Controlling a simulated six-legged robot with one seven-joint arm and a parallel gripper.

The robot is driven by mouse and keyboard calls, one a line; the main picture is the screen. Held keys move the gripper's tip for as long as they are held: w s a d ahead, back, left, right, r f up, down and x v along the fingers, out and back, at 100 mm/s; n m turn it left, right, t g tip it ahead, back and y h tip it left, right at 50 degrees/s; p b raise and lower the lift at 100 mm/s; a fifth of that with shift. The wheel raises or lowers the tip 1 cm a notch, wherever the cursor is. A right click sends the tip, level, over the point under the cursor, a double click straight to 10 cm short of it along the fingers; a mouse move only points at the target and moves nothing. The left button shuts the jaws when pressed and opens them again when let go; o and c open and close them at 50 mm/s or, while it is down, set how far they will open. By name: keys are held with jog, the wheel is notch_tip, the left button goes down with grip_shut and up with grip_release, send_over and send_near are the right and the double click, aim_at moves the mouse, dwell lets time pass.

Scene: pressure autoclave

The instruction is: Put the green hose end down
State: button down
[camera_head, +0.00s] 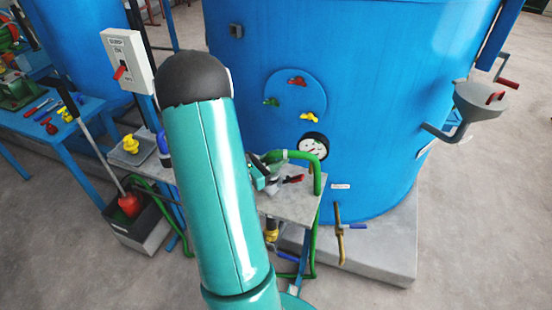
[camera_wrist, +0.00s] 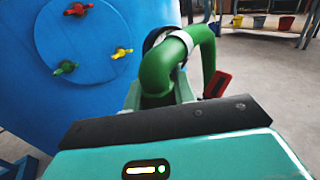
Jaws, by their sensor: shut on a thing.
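The green hose (camera_head: 318,172) bends over the right edge of a small grey table (camera_head: 290,207) in front of the blue vessel. Its end reaches left to my gripper (camera_head: 265,170), which is partly hidden behind my arm. In the wrist view the hose end (camera_wrist: 158,72) stands between the fingers of my gripper (camera_wrist: 160,98), with a pale collar around the hose above them. The gripper is shut on it. The hose arches over and drops to the right. I cannot tell whether its tip touches the table.
The blue vessel (camera_head: 375,100) carries a round plate with red, green and yellow wing knobs and a gauge (camera_head: 313,147). A red-handled thing (camera_head: 293,179) lies by the gripper. A brass valve (camera_head: 340,230) sticks out below. A blue bench (camera_head: 85,118) with tools stands left. Floor at right is clear.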

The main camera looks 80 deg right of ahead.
jog(key=shift+f, duration=0.25)
jog(key=c, duration=1.1)
grip_release()
jog(key=shift+c, duration=0.2)
jog(key=shift+r, duration=0.15)
jog(key=shift+w+a+r, duration=0.15)
jog(key=shift+w+a, duration=0.05)
jog(key=shift+w, duration=0.05)
jog(key=v, duration=1.1)
jog(key=shift+a, duration=0.25)
